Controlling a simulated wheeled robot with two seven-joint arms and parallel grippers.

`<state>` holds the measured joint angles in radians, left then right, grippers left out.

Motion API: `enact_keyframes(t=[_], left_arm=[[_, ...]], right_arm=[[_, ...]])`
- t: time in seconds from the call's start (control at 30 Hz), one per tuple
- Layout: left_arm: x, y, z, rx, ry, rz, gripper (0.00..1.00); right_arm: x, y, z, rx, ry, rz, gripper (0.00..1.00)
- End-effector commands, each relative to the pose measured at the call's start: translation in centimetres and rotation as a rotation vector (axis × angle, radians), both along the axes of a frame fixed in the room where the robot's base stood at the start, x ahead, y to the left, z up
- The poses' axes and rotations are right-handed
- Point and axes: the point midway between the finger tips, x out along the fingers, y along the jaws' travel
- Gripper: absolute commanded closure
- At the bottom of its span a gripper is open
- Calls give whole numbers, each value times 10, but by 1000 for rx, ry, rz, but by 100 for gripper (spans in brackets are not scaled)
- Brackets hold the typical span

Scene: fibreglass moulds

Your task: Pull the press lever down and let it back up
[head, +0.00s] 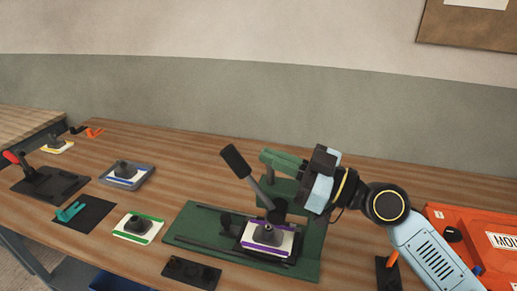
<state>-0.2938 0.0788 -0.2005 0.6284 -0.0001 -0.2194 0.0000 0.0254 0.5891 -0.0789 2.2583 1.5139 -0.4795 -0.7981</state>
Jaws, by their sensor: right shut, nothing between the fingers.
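The green press (185,231) stands at the middle front of the table in the head view. Its lever (236,162) has a thick black grip and is raised, tilting up and to the left from a dark pivot. A purple-edged white plate with a grey knobbed part (268,235) sits on the press base below the pivot. My right gripper (322,163) is shut and empty, to the right of the lever and beside the upper green part of the press. It is apart from the lever grip. My left gripper is out of view.
A green-edged plate (138,227), a blue-grey tray (127,176) and a dark red-knobbed fixture (45,183) lie left of the press. A red-orange case (470,235) lies at the right. Free tabletop shows behind the tray.

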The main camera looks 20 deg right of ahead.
Motion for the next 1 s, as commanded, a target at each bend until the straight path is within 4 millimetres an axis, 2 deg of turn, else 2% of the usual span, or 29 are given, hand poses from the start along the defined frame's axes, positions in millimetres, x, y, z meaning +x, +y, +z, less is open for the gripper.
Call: enact_keyframes(t=[0.03, 0.1, 0.33, 0.77, 1.0], left_arm=[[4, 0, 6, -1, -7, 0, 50], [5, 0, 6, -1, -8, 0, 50], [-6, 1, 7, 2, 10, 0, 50], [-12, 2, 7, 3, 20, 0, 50], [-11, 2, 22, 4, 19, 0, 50]], right_arm=[[6, 6, 2, 3, 1, 1, 100], [13, 12, -8, 4, 3, 0, 100], [25, 23, -21, 1, 1, 0, 100], [26, 25, -23, -3, 2, 2, 100], [33, 40, -21, -48, 29, 22, 100]])
